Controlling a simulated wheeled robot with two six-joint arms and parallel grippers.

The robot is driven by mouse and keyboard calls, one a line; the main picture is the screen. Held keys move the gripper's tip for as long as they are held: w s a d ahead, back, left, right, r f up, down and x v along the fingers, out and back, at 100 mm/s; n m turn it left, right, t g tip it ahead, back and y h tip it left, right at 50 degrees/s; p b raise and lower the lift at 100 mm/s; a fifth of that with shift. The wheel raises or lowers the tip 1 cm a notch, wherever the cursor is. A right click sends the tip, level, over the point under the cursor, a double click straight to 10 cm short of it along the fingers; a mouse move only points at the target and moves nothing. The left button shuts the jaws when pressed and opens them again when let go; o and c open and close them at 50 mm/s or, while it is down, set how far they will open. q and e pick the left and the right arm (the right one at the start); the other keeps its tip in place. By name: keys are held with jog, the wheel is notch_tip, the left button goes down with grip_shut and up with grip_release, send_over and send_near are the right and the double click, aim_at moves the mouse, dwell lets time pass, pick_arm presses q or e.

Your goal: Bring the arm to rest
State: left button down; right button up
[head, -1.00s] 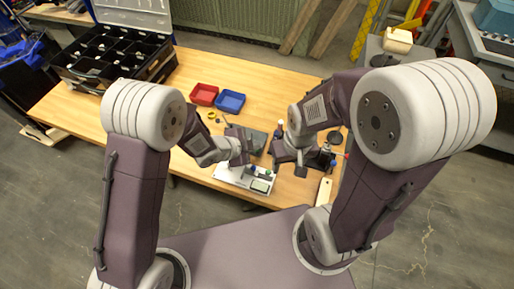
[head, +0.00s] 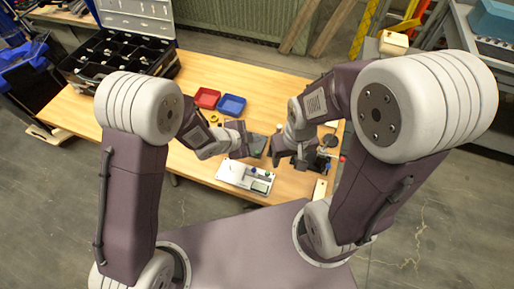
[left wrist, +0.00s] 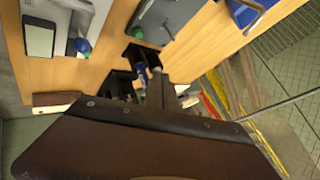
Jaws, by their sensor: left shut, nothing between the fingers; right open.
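My left gripper (head: 258,147) reaches in from the left over the wooden table, above the white device. It is shut and empty. My right gripper (head: 279,158) hangs just to its right and a little lower in the picture, open, with nothing seen between its fingers. The two grippers are close together; I cannot tell whether they touch. The white device (head: 232,178) with a small display and coloured knobs lies below them. It also shows at the top left of the left wrist view (left wrist: 66,18).
A red tray (head: 207,97) and a blue tray (head: 231,105) sit behind the grippers. A black compartment case (head: 120,60) stands open at the back left. A dark stand (head: 325,160) is right of the right gripper.

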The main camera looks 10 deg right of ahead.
pick_arm(q)
jog(key=shift+f, duration=0.1)
dwell(0.3)
jog(key=w+a+r+n+t, duration=0.2)
jog(key=w+a+r+t, duration=0.1)
jog(key=w+a+r, duration=0.45)
jog(key=s+a+r+n+t+y, duration=0.1)
jog(key=a+r+n+y, duration=0.2)
jog(key=a+n+y, duration=0.85)
jog(key=s+a+f+n+g+h, duration=0.2)
jog(key=s+a, duration=0.3)
jog(key=s, duration=0.4)
jog(key=s+a+f+n+g+h, duration=0.2)
jog(key=s+a+n+g, duration=0.3)
jog(key=s, duration=0.5)
jog(key=shift+f+g, duration=0.3)
jog(key=shift+f, duration=0.4)
jog(key=shift+s+n, duration=0.1)
jog(key=shift+n, duration=0.15)
